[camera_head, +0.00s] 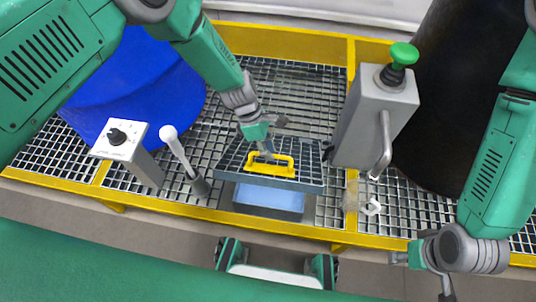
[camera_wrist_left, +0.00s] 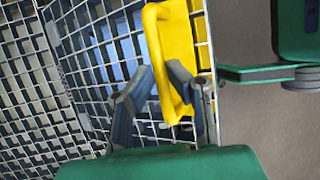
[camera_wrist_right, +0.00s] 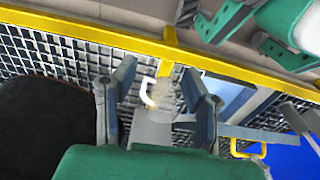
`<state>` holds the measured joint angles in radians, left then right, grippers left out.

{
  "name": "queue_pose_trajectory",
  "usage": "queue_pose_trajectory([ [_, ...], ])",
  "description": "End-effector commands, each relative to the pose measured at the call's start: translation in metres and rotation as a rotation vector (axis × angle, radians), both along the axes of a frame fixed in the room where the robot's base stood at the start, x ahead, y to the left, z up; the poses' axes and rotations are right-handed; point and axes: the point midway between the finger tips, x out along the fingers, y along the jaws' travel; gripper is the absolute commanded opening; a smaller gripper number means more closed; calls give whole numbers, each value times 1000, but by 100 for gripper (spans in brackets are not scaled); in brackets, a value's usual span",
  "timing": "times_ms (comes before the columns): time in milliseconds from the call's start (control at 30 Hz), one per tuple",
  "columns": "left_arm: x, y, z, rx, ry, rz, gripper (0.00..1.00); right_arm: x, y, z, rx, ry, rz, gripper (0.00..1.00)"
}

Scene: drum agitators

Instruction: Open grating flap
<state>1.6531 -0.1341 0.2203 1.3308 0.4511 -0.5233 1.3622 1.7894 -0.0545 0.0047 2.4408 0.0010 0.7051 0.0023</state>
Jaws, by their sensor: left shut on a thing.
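The grating flap (camera_head: 308,162) is a square metal mesh panel with a yellow handle (camera_head: 284,170). It is tilted, its front edge raised above a box-like opening (camera_head: 268,197) with a pale blue inside. My left gripper (camera_head: 265,153) is at the handle. In the left wrist view its fingers (camera_wrist_left: 163,82) lie on either side of the yellow handle (camera_wrist_left: 158,45), shut on it, with the flap's mesh behind. My right gripper (camera_head: 428,272) is at the lower right, away from the flap. In the right wrist view its fingers (camera_wrist_right: 160,85) are wide apart and empty.
A white-knobbed lever (camera_head: 178,150) and a dial box (camera_head: 118,140) stand left. A blue drum (camera_head: 140,85) and a black drum (camera_head: 440,100) stand behind. A yellow rail (camera_head: 200,212) runs along the front.

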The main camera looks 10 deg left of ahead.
Motion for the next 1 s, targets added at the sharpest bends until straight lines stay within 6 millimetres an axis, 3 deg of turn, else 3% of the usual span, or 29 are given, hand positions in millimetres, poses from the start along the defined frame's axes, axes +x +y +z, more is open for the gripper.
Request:
queue_pose_trajectory([
  [33, 20, 3, 2, 7, -50, 16, 0, 0, 0, -1, 0, 0, 0, 40],
  [300, 20, 4, 1, 7, -49, 16, 0, 0, 0, -1, 0, 0, 0, 40],
  [433, 20, 4, 1, 7, -49, 16, 0, 0, 0, -1, 0, 0, 0, 0],
  [633, 20, 4, 1, 8, -49, 16, 0, 0, 6, -5, 15, -8, -39, 0],
  [767, 20, 5, 1, 9, -49, 17, 0, 4, 28, -16, 73, -39, -202, 0],
  [1000, 20, 5, 1, 8, -49, 16, 0, 17, 99, -42, 287, -104, -795, 0],
])
